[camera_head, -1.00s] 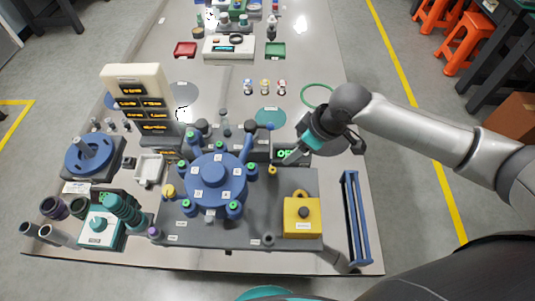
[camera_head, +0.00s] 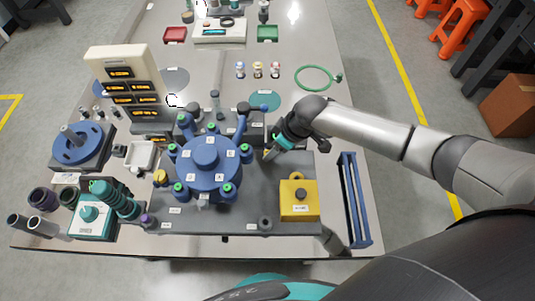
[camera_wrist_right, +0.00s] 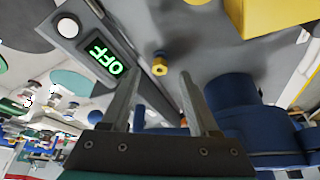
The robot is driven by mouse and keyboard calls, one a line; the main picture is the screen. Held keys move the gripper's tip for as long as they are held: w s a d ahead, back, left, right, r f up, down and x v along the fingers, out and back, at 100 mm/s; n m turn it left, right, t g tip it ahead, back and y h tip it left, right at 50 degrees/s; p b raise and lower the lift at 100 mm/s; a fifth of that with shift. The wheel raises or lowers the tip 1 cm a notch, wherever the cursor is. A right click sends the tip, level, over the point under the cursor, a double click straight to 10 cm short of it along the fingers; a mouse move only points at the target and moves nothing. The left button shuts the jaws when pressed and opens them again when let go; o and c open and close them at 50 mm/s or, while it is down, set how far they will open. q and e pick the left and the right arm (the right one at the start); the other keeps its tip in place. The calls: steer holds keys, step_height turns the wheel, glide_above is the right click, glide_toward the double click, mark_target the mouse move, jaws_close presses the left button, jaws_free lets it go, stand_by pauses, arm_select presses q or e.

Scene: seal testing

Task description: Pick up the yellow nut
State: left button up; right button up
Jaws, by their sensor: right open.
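The yellow nut (camera_wrist_right: 159,66) is small and ring-shaped and sits at the end of a short dark peg on the grey plate. In the head view a small yellow spot, the nut (camera_head: 267,155), shows right at the right gripper's tips. My right gripper (camera_head: 271,151) comes in from the right, beside the blue round fixture. In the wrist view its two fingers (camera_wrist_right: 159,82) are apart and empty, with the nut lined up between and beyond the tips. Whether the tips reach around the nut cannot be told. My left gripper is not in view.
The blue round fixture (camera_head: 208,162) with several green-topped clamps stands close left of the gripper. A yellow box (camera_head: 299,207) with a dark button is in front on the plate. A blue rack (camera_head: 354,200) stands at the right.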

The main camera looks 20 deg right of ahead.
steer(key=shift+b+x, duration=0.3)
steer(key=shift+x, duration=1.1)
jaws_close()
